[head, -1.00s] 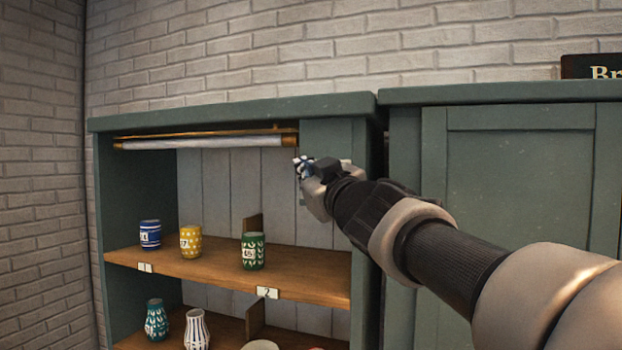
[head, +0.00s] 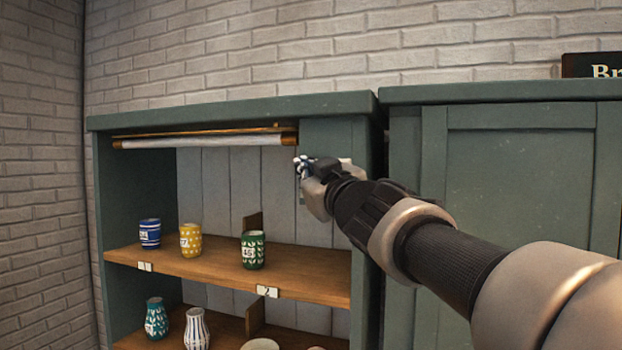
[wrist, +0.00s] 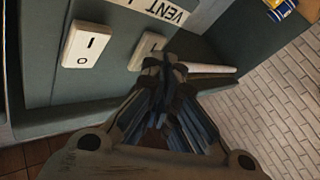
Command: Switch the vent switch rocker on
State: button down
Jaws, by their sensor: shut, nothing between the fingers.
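A label strip reading VENT (wrist: 172,10) is on the green cabinet panel in the wrist view. A pale rocker switch (wrist: 147,48) sits beside the VENT lettering, partly hidden by my fingers. A second pale rocker (wrist: 88,45), marked I and O, is to its left and fully in view. My gripper (wrist: 165,62) is shut and empty, its fingertips over or right beside the partly hidden rocker. I cannot tell whether they touch it, or which way it is tipped. In the head view my gripper (head: 301,163) is at the cabinet's upper right post; no rocker shows there.
The open green cabinet (head: 230,108) has a rolled white blind (head: 205,142) at its top. Several patterned cups, such as the green one (head: 252,250), stand on its wooden shelf (head: 320,282). A closed green cabinet (head: 520,180) stands to the right, behind my arm.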

jog(key=shift+s+a+r, duration=0.1)
jog(key=shift+s+a, duration=0.1)
jog(key=shift+s, duration=0.35)
jog(key=shift+s+a+r+b, duration=0.1)
jog(key=shift+s+a+b, duration=0.15)
jog(key=shift+s, duration=0.5)
jog(key=shift+s+a+r+b, duration=0.1)
jog(key=shift+s+a+b, duration=0.15)
jog(key=shift+s, duration=0.55)
jog(key=shift+s+a+r+b, duration=0.15)
jog(key=shift+s+a, duration=0.15)
jog(key=shift+s, duration=0.45)
